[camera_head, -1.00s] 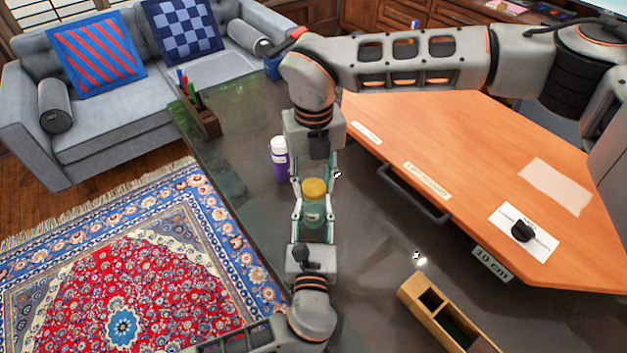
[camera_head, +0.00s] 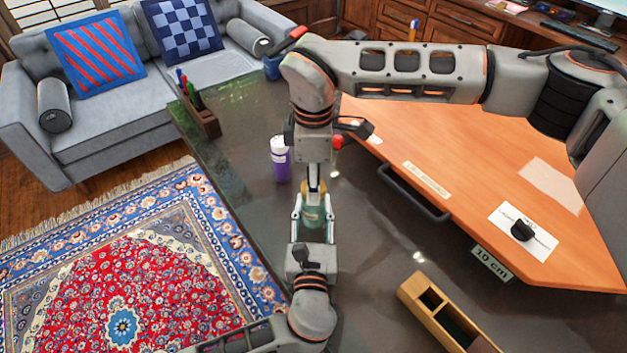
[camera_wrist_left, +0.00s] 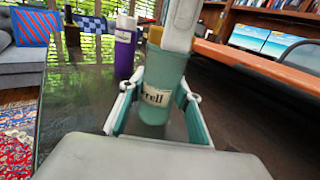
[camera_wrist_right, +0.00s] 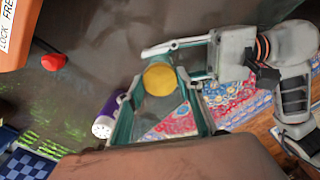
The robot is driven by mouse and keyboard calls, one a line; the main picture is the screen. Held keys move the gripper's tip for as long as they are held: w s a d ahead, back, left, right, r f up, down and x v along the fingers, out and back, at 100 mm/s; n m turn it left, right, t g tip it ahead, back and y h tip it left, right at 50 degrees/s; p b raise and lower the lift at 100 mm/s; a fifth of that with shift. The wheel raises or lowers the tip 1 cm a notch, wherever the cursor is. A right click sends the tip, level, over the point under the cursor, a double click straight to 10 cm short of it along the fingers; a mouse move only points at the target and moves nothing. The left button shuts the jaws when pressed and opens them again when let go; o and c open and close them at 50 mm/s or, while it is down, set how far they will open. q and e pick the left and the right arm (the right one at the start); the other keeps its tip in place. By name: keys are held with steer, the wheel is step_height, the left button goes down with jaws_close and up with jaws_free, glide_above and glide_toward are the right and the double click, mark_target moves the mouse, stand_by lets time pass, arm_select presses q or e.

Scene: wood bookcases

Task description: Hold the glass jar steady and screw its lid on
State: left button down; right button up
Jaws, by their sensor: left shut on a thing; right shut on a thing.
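The greenish glass jar (camera_head: 313,221) stands upright on the dark table, with a pale label facing the left wrist camera (camera_wrist_left: 155,97). My left gripper (camera_head: 312,212) is shut around the jar's body, one finger on each side. The yellow lid (camera_wrist_right: 160,79) is at the jar's top. My right gripper (camera_head: 315,184) comes down from above and is shut on the lid, its fingers on opposite sides. In the head view the right gripper hides most of the lid. Whether the lid's threads are engaged cannot be seen.
A purple bottle with a white cap (camera_head: 280,160) stands close behind and left of the jar. A pen holder (camera_head: 202,115) is at the table's left edge. An orange panel with a dark handle (camera_head: 412,192) and a wooden box (camera_head: 435,305) lie to the right.

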mark_target(313, 217)
steer(key=o, duration=1.1)
steer(key=shift+r, duration=0.1)
step_height(313, 217, up, 12)
arm_select(q)
steer(key=c, duration=1.4)
jaws_free()
steer(key=shift+s, duration=0.1)
steer(key=s, duration=0.7)
steer(key=shift+s+a, duration=0.1)
steer(key=shift+s, duration=0.1)
